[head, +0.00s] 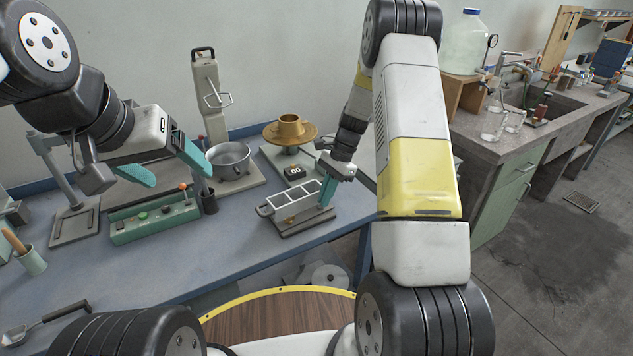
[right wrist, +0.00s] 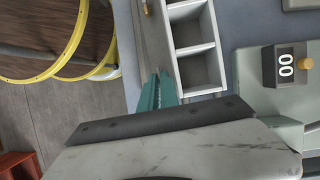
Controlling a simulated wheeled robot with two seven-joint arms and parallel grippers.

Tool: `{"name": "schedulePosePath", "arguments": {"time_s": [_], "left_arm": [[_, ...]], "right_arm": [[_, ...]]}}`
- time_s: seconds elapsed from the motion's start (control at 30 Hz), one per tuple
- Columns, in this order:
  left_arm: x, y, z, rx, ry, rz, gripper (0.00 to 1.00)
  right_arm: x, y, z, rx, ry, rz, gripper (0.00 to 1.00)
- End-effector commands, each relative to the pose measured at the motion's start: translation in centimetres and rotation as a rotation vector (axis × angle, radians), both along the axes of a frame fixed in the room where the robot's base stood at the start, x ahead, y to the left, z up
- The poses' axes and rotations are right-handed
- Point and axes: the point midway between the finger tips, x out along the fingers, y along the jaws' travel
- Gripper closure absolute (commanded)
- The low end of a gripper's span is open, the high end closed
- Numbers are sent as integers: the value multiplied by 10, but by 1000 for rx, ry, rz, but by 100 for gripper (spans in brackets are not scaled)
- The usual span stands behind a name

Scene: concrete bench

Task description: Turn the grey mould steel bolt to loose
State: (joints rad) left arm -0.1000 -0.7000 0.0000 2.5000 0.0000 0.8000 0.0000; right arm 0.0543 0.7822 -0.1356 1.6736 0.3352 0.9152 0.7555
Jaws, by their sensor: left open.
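The grey mould steel (head: 276,203), an open frame with several square compartments on a dark base plate, lies near the bench's front edge. A small brass knob (head: 290,220), which looks like its bolt, sits on the base along the front side. The mould (right wrist: 216,60) and brass knob (right wrist: 147,9) also show in the right wrist view. My right gripper (head: 326,194) points down at the mould's right end, away from the knob. Its teal fingers (right wrist: 158,88) look shut with nothing visible between them. My left gripper (head: 168,166) is open and empty above the green control box.
The green control box (head: 155,219) stands left of the mould. A steel pan (head: 230,163), a brass cup-shaped piece (head: 290,130) and a small counter display (head: 295,173) stand behind. Bare bench lies in front of the control box.

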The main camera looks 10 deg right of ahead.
Motion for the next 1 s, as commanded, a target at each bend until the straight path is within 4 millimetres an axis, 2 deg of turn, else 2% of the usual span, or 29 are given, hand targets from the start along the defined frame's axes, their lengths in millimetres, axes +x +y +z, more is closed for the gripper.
{"name": "schedulePosePath", "arguments": {"time_s": [0.2,0.27,0.57,0.67,0.77,1.0], "left_arm": [[0,0,0,0,0,0,22],[0,0,0,0,0,0,22],[0,0,0,0,0,0,22],[0,0,0,0,0,0,22],[0,0,0,0,0,0,22],[0,0,0,0,0,0,22]], "right_arm": [[1,-1,0,-1,-3,-1,100],[1,-1,0,-1,-3,-1,86],[0,-1,0,-1,-3,-31,86],[-2,-1,1,0,-2,-133,86],[-5,-2,1,0,-1,-311,86],[-11,0,1,-1,0,-837,86]]}}
